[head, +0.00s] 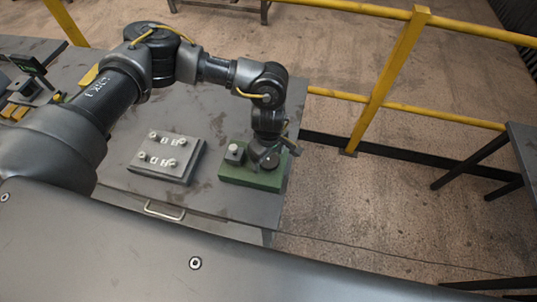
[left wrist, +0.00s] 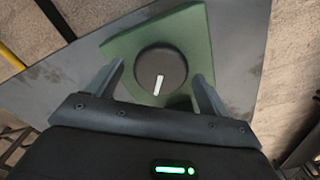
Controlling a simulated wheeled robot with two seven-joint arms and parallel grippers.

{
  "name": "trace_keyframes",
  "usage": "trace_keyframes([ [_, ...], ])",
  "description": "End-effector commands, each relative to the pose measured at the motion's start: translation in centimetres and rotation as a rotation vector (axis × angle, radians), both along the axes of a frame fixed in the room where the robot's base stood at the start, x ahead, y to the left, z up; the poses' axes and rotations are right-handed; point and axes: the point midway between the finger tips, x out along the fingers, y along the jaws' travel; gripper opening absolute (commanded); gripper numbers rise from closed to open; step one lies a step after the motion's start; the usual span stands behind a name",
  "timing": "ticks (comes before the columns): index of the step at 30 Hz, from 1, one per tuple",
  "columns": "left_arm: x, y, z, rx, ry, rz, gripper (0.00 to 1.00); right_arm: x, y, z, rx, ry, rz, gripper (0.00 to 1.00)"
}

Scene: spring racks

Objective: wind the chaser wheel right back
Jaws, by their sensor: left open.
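A dark round wheel (left wrist: 161,70) with a white mark sits on a green base (head: 242,178) on the grey table. The white mark points toward the bottom in the left wrist view, slightly tilted. In the head view the wheel (head: 270,160) is partly hidden by my left gripper (head: 270,150). In the left wrist view my left gripper (left wrist: 160,85) is open, with one finger on each side of the wheel. I cannot tell whether the fingers touch it. A small grey block with a light round top (head: 234,150) stands on the left of the green base. My right gripper is not in view.
A grey plate with several small knobs and labels (head: 166,157) lies left of the green base. The table's (head: 215,203) front edge has a drawer handle (head: 164,211). A yellow railing (head: 390,75) stands behind and right. Small items lie at the far left.

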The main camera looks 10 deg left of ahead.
Motion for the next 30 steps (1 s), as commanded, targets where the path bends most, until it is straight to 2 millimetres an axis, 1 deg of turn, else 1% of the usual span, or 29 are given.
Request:
trace_keyframes([
  [3, 0.0, 0.0, 0.0, 0.0, 0.0, 0.0, 0.8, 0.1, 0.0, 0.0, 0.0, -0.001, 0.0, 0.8],
  [12, 0.0, 0.0, 0.0, 0.0, 0.0, 0.0, 0.41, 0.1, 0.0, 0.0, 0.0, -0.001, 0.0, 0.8],
  [13, 0.0, 0.0, 0.0, 0.0, 0.0, 0.001, 0.37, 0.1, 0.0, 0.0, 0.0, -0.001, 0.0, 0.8],
  [14, 0.0, 0.0, 0.0, 0.0, 0.0, 0.001, 0.36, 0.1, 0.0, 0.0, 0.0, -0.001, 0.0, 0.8],
  [23, 0.0, 0.0, -0.1, -0.001, -0.001, 0.046, 0.36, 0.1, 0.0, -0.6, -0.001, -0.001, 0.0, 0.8],
  [30, 0.0, 0.1, -0.3, 0.0, -0.001, 0.194, 0.36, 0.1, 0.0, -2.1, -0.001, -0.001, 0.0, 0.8],
])
